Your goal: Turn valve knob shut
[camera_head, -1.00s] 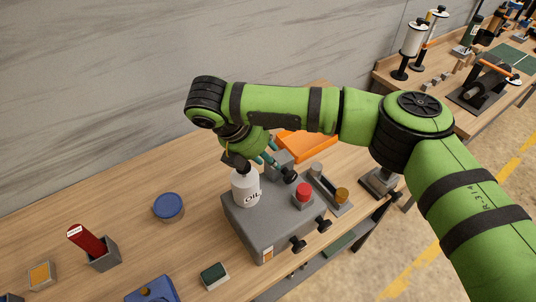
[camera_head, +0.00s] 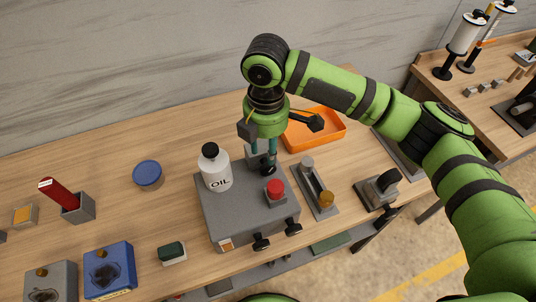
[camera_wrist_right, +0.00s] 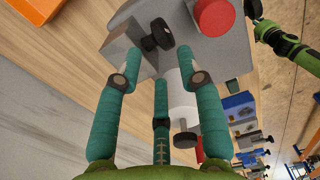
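A black valve knob (camera_head: 268,170) sits on a small grey block (camera_head: 256,155) at the back of the grey machine (camera_head: 240,217). The knob (camera_wrist_right: 158,35) also shows in the right wrist view, just beyond my fingertips. My right gripper (camera_head: 265,157) points down from above, close to the block and knob. Its teal fingers (camera_wrist_right: 157,62) are spread with nothing between them; I cannot tell whether any finger touches the knob. Two more black knobs, one left (camera_head: 261,242) and one right (camera_head: 293,227), stick out of the machine's front. My left gripper is not in view.
A white oil bottle (camera_head: 216,172) and a red button (camera_head: 275,188) stand on the machine, near my right fingers. An orange tray (camera_head: 330,134) lies behind to the right. A grey fixture (camera_head: 312,188) and a blue round container (camera_head: 148,175) flank the machine. Bare bench lies at the left back.

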